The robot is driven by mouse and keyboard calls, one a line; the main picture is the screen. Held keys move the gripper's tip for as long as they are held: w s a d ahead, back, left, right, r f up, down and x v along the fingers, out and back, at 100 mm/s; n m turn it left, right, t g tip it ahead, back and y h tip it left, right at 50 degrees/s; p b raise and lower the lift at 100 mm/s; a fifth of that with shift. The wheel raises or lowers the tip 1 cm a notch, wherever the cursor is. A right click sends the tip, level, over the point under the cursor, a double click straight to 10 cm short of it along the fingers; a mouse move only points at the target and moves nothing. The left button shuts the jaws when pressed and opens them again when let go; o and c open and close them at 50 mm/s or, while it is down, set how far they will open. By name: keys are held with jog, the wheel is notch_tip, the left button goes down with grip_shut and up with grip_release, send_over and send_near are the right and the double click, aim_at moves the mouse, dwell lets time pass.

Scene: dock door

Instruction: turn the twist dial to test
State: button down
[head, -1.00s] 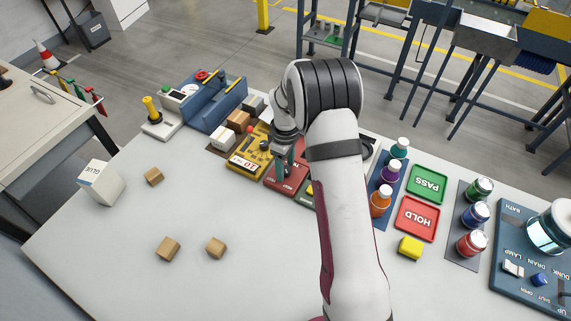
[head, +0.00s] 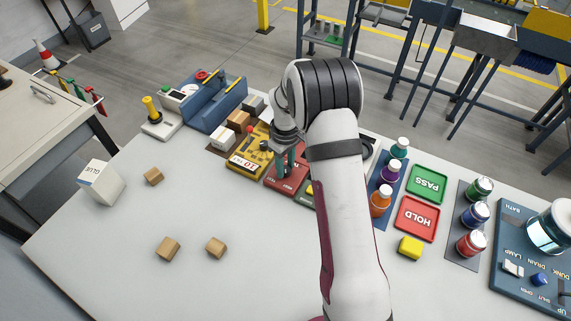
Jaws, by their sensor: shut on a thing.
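My gripper (head: 285,163) points down over the red panel (head: 287,184) near the middle of the table, beside a yellow panel. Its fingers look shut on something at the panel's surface. My gripper and arm hide most of what it holds, so I take it to be the twist dial but cannot see its pointer. The white lettering on the red panel is partly covered, and the word test cannot be read.
A yellow panel (head: 247,160) with small controls lies just left. Bottles stand right of my arm, by the green PASS tray (head: 427,184) and red HOLD tray (head: 417,219). Wooden blocks (head: 168,249) lie front left. The table's left front is mostly clear.

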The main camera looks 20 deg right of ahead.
aim_at(285, 169)
jog(key=m, duration=1.1)
jog(key=shift+m, duration=1.9)
jog(key=c, duration=0.5)
grip_release()
jog(key=shift+r, duration=0.1)
notch_tip(285, 169, up, 16)
jog(key=shift+f, duration=0.15)
